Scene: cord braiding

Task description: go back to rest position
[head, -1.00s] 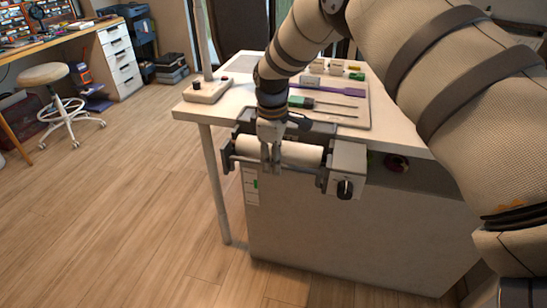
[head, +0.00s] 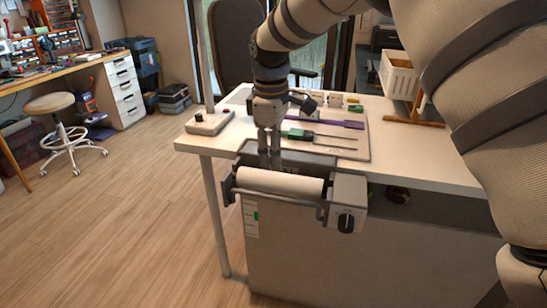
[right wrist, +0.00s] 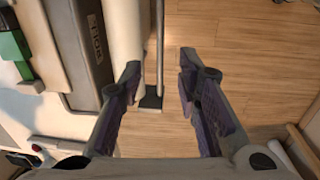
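My right gripper (head: 270,152) is raised above the back of the roller unit on the front edge of the white table (head: 440,165). In the right wrist view its two fingers (right wrist: 160,85) are apart, with nothing held between them. The white roller (head: 280,184) lies level in its grey bracket with a bar along its front; a strip of the roller also shows in the right wrist view (right wrist: 125,35). My left gripper is in neither view.
A board with green (head: 300,134) and purple (head: 340,123) tools lies behind the roller unit. A grey box with a black knob (head: 345,222) sits at the roller's right end. A lamp base (head: 210,123) stands on the table's left.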

